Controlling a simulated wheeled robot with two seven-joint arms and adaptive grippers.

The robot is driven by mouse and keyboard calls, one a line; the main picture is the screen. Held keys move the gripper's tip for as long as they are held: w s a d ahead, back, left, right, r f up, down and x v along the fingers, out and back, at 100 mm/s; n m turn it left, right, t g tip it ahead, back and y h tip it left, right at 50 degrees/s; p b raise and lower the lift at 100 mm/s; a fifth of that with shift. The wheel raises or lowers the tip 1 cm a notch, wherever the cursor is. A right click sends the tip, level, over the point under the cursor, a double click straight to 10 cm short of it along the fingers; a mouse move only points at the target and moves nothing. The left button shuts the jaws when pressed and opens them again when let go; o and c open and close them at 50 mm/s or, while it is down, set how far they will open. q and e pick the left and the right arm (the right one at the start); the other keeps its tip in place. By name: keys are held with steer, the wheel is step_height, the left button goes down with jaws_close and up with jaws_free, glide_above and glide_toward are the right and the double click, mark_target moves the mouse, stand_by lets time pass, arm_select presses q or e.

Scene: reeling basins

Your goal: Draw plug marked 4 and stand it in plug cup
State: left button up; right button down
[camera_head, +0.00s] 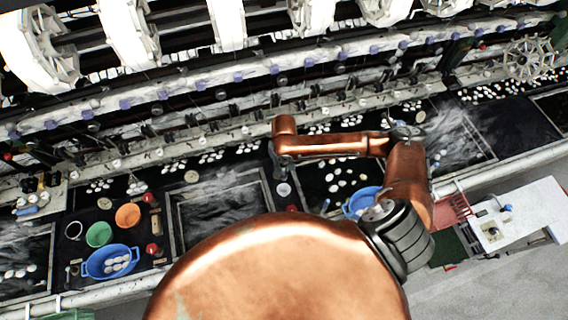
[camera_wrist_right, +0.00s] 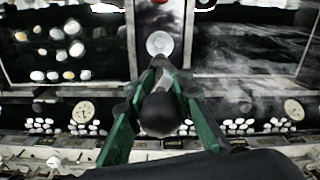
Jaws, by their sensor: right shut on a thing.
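My right gripper (camera_head: 283,168) hangs down at the end of my copper forearm, over the strip between two dark basins. In the right wrist view its green fingers (camera_wrist_right: 160,68) close together at the tips. They are shut on a small dark thing, taken as a plug, mostly hidden by the fingers; no number can be read. A pale round dish (camera_wrist_right: 160,43), which may be the plug cup, lies just beyond the fingertips. It also shows below the gripper in the head view (camera_head: 284,189). I cannot tell whether the plug touches it. My left gripper is not in view.
Dark basins with white cocoons (camera_head: 345,178) and steamy water (camera_head: 215,205) flank the strip. A blue tub (camera_head: 109,262), a green bowl (camera_head: 99,234) and an orange bowl (camera_head: 128,215) stand at left. Another blue tub (camera_head: 361,203) is partly behind my arm. Machinery runs along the back.

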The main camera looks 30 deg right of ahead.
mark_target(284, 176)
steer(key=shift+s+f, duration=0.1)
steer(key=shift+f, duration=0.2)
steer(key=shift+f+b, duration=0.35)
steer(key=shift+b, duration=0.05)
steer(key=shift+f, duration=0.35)
step_height(284, 176, down, 4)
steer(key=b, duration=0.4)
steer(key=shift+f+b, duration=0.25)
steer(key=shift+b, duration=0.1)
steer(key=shift+f, duration=1.85)
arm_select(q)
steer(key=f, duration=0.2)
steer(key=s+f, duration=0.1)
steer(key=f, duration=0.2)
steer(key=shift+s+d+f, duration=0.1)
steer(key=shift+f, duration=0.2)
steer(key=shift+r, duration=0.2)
